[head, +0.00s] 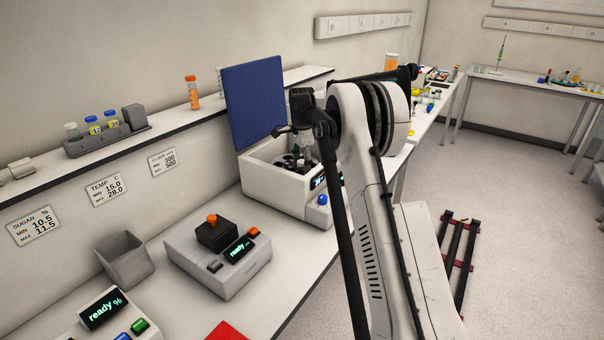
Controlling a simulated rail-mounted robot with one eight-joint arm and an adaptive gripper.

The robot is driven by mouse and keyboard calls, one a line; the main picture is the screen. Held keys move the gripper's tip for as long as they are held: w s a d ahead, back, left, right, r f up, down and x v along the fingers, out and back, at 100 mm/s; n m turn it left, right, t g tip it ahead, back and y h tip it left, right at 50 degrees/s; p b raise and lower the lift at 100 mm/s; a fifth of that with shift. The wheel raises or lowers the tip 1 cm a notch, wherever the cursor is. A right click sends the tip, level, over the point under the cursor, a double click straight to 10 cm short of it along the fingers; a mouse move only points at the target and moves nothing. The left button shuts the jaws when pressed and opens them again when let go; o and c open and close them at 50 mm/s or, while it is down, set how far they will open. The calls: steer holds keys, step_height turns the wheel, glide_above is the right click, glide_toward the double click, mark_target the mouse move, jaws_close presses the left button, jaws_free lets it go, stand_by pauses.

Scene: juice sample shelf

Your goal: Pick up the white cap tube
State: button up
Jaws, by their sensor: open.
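A white machine (258,183) with its blue lid (252,103) raised stands on the bench, with dark round slots inside. A small pale tube (300,151) shows in its opening, partly hidden; its cap colour is hard to tell. My gripper (300,134) is open above this opening, close to the pale tube. I cannot tell whether the fingers are around the tube or just above it. On the wall shelf, a grey rack (106,140) holds a tube with a pale grey-green cap (72,129) and two blue-capped tubes (93,123) (111,117).
An orange-capped bottle (193,93) stands on the shelf (170,124) above the bench. A grey device (218,261) with an orange-topped black block, an open grey bin (125,260) and a "ready %" device (105,315) stand nearer. My arm hides part of the bench's right side.

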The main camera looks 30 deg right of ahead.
steer(key=shift+f, duration=0.15)
steer(key=c, duration=1.1)
jaws_close()
